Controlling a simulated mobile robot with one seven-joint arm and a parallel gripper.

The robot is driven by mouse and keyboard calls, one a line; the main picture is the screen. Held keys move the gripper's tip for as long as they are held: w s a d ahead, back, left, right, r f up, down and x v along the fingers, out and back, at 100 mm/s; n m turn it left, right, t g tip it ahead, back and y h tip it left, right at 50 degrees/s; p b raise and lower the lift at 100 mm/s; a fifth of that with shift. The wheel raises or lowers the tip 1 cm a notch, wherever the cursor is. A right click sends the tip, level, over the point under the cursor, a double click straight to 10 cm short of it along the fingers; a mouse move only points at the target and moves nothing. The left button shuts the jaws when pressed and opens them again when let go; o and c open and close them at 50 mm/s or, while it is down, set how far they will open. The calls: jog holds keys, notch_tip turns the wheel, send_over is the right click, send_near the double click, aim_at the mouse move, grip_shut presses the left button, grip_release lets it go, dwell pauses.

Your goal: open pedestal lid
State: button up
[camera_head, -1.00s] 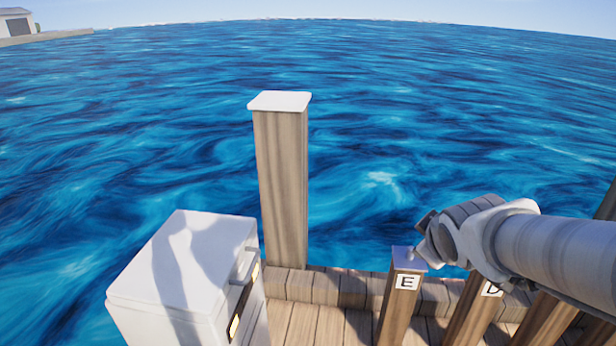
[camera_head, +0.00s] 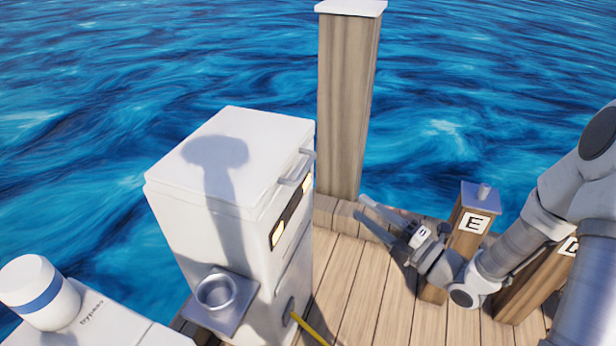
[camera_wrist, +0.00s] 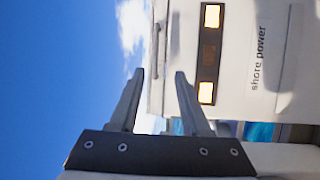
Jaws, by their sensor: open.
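The white pedestal (camera_head: 225,235) stands left of centre in the head view. Its lid (camera_head: 235,155) lies closed on top, with a grey handle (camera_head: 297,168) on its right edge. My gripper (camera_head: 364,207) is open and empty, to the right of the pedestal and apart from it, lower than the lid. In the wrist view my open gripper (camera_wrist: 160,72) points toward the pedestal front (camera_wrist: 240,60), which shows turned sideways with two lit yellow panels and "shore power" lettering. A bar that looks like the handle (camera_wrist: 155,47) shows just beyond the fingertips.
A tall wooden piling (camera_head: 347,105) stands behind the pedestal. A short post marked E (camera_head: 470,235) is close beside my arm. A small shelf with a metal cup (camera_head: 215,292) juts from the pedestal, near a yellow cable (camera_head: 310,328). A white-blue cylinder (camera_head: 38,292) stands lower left.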

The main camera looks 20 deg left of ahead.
jog(key=b, duration=0.1)
send_near(306, 166)
jog(key=shift+y, duration=0.4)
jog(key=x, duration=0.3)
jog(key=f+x, duration=0.1)
jog(key=x, duration=0.6)
jog(key=shift+w+f, duration=0.1)
jog(key=shift+f, duration=0.05)
jog(key=shift+c, duration=0.2)
grip_shut()
dwell(0.6)
